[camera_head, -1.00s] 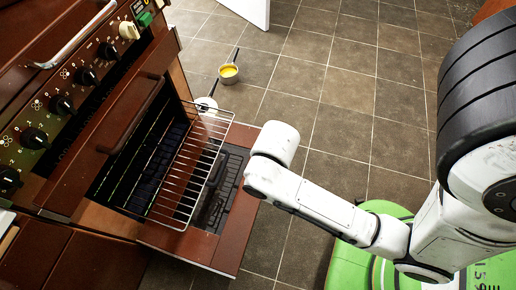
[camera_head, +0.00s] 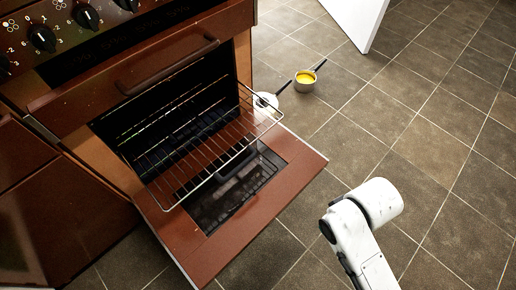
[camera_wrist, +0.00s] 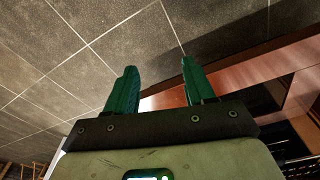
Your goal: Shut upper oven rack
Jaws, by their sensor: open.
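The upper oven rack (camera_head: 212,150) is a thin wire grid. It slides partly out of the oven cavity, with its front end over the lowered oven door (camera_head: 275,197). Its back part is inside the dark oven (camera_head: 165,120). My gripper (camera_wrist: 159,65) shows in the wrist view with its two green fingers apart and nothing between them. In the head view I see only my white arm, at the lower right, apart from the rack and door; the fingers are not visible there. The wrist view shows part of the reddish-brown oven front to the right, but not the rack clearly.
A pan with yellow contents (camera_head: 306,83) and a white pan (camera_head: 266,101) sit on the tiled floor beyond the door. A white panel (camera_head: 357,18) stands at the top. Oven knobs (camera_head: 87,16) line the upper left. Floor to the right is clear.

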